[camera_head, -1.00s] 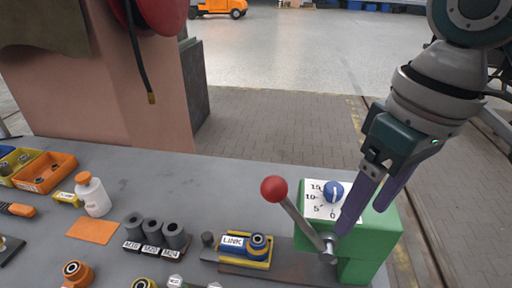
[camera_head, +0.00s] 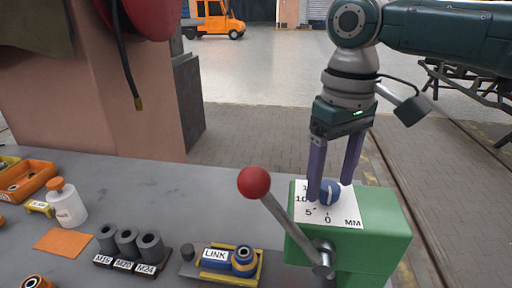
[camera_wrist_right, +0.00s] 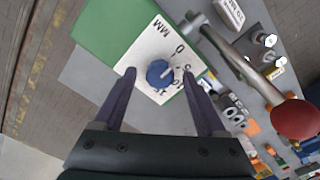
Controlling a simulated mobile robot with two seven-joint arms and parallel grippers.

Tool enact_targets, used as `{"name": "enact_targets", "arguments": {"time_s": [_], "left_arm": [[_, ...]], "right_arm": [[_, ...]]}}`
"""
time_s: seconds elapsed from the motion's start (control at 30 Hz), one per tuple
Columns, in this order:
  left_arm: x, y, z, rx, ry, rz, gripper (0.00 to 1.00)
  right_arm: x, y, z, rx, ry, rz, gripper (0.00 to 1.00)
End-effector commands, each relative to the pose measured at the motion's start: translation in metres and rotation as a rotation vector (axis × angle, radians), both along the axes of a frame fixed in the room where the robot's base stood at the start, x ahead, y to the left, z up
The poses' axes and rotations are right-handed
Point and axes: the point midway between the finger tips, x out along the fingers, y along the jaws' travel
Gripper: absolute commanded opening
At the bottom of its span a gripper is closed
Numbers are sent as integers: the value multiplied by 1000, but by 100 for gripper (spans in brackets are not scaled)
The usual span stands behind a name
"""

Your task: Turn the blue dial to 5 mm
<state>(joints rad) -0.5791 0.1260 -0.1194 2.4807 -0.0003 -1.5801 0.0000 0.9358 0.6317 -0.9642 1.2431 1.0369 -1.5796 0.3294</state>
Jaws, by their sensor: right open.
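The blue dial (camera_head: 330,192) sits on a white scale plate (camera_head: 347,216) marked 0, 5, 10 and MM, on top of a green block (camera_head: 375,240). My right gripper (camera_head: 330,191) points down with its two purple fingers apart, one on each side of the dial. In the right wrist view, the dial (camera_wrist_right: 160,73) lies between the open fingertips (camera_wrist_right: 160,72), with a gap showing on both sides. A white mark on the dial points toward the numbered side of the scale; I cannot read its exact value. My left gripper is not in view.
A lever with a red ball (camera_head: 254,182) rises from the block's left side, close to the gripper. A yellow LINK tray (camera_head: 215,267), dark sockets (camera_head: 128,242) and a white bottle (camera_head: 66,205) stand on the grey bench.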

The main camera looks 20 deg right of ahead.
Motion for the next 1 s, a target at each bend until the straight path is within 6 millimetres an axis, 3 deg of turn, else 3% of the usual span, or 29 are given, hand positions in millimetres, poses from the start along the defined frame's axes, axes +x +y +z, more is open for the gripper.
{"name": "enact_targets", "arguments": {"time_s": [0.13,0.4,1.0], "left_arm": [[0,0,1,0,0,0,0],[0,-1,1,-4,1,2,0],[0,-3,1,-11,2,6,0]], "right_arm": [[0,0,-11,0,1,0,74],[0,0,-13,0,-1,1,74],[0,0,-12,0,-1,1,6]]}}
